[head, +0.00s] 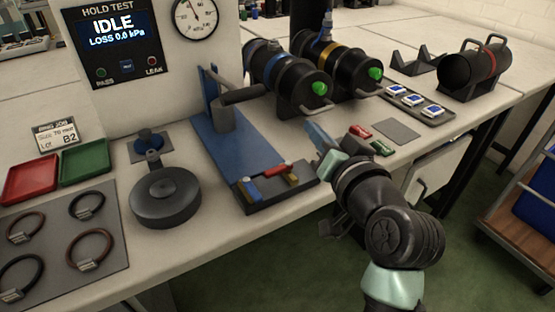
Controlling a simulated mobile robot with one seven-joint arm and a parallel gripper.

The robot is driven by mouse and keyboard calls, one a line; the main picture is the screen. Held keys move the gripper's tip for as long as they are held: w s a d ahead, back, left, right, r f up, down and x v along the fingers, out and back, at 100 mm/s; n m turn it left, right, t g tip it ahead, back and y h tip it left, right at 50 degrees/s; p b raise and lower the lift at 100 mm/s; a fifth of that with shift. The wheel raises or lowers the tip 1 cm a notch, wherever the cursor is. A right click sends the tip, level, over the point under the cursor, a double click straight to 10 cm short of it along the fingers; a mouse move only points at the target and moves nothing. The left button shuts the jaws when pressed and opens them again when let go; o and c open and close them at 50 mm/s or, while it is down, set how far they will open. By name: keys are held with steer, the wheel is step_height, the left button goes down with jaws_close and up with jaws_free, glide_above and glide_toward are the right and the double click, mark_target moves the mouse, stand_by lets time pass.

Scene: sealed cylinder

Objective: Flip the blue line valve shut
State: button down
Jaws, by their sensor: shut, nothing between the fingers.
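A black cylinder with a blue band (258,55) lies on the bench at the back, its green-capped end (320,88) facing front right. A second black cylinder with a yellow band (305,42) lies to its right, also green-capped (376,73). A blue fitting (326,30) with a line stands above the yellow-banded one. I cannot tell for certain which part is the blue line valve, or its lever position. My gripper (318,136) is shut and empty, in front of the blue-banded cylinder and apart from it, above the bench's front edge.
A blue fixture (236,145) with an upright clamp and small coloured parts stands left of my gripper. Small red (360,131) and green (380,148) pieces lie right of it, near a grey pad (397,130). The gauge panel (112,42) reads IDLE.

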mark_target(252, 190)
steer(key=s+d+f+m+g+y+p, duration=0.3)
steer(key=s+f+m+y+p, duration=0.3)
steer(key=s+f+y+p, duration=0.2)
steer(key=s+d+f+p, duration=0.1)
steer(key=s+p, duration=0.1)
steer(key=s, duration=0.1)
steer(key=shift+s+m, duration=0.15)
steer(key=shift+m, duration=0.15)
steer(key=x, duration=1)
steer(key=shift+s+a+p, duration=0.3)
steer(key=shift+a, duration=0.25)
steer(key=shift+s+a+p, duration=0.25)
steer(key=shift+s+a, duration=0.05)
steer(key=shift+a, duration=0.2)
steer(key=shift+s+a, duration=0.35)
steer(key=shift+a, duration=0.25)
steer(key=shift+s+a, duration=0.1)
